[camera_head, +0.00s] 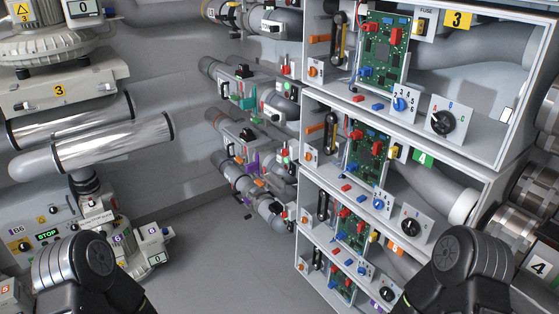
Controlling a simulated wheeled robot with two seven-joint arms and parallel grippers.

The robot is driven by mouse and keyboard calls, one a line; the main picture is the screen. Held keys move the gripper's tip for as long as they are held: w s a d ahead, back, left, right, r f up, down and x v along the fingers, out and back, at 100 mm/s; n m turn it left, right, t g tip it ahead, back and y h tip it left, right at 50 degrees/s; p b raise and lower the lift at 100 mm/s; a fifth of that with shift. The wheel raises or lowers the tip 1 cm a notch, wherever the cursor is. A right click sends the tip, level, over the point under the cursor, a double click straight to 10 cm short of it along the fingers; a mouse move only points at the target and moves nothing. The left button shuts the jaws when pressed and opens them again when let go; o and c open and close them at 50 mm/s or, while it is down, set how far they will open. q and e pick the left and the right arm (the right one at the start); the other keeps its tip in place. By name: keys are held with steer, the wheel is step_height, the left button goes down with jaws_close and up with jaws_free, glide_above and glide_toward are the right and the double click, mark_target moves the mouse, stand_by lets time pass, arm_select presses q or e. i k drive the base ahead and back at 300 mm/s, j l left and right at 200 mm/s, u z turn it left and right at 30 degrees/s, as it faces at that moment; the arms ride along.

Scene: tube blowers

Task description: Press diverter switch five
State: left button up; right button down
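No switch can be read clearly as diverter switch five. At the lower left edge, a small orange-red label (6,290) seems to read 5. Near it is a white box with purple 6 labels (117,239). Black links of my two arms show at the bottom left and bottom right; neither gripper is in view.
Shelves labelled yellow 3 (458,19) and green 4 (424,158) stand above. Pipes with valves (247,140) line the back. Silver pipes (95,146) and a STOP panel (47,235) are at left. Bare grey floor (215,265) lies between.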

mark_target(291, 170)
steer(key=i+j, duration=0.35)
steer(key=i+j+z, duration=0.15)
steer(key=i+j, duration=0.15)
steer(key=j, duration=0.15)
steer(key=i+j, duration=0.35)
steer(key=j+z, duration=0.05)
steer(key=j, duration=0.05)
